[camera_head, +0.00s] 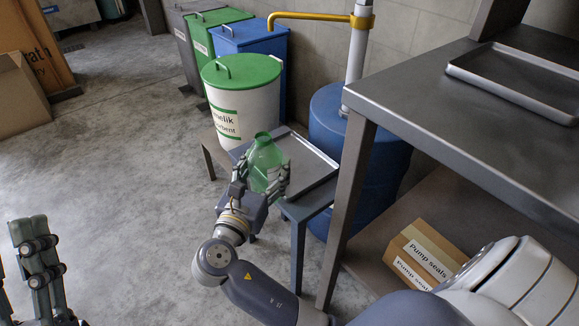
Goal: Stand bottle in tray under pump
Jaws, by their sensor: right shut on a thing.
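A green bottle (264,150) is upright in my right gripper (266,184), whose fingers are shut around its body. The gripper and bottle are over the near left part of a grey metal tray (312,164) on a low stand. I cannot tell whether the bottle's base touches the tray, as the hand hides it. The pump (358,40) is a grey post with a yellow spout (310,16) on a blue drum (328,118) behind the tray. My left gripper (32,236) is at the lower left, away from the tray; its opening is unclear.
A white bin with a green lid (242,84) stands just behind the tray, with blue (250,46) and grey bins beyond. A metal workbench (430,95) is close on the right, with a box labelled "Pump seals" (422,256) beneath.

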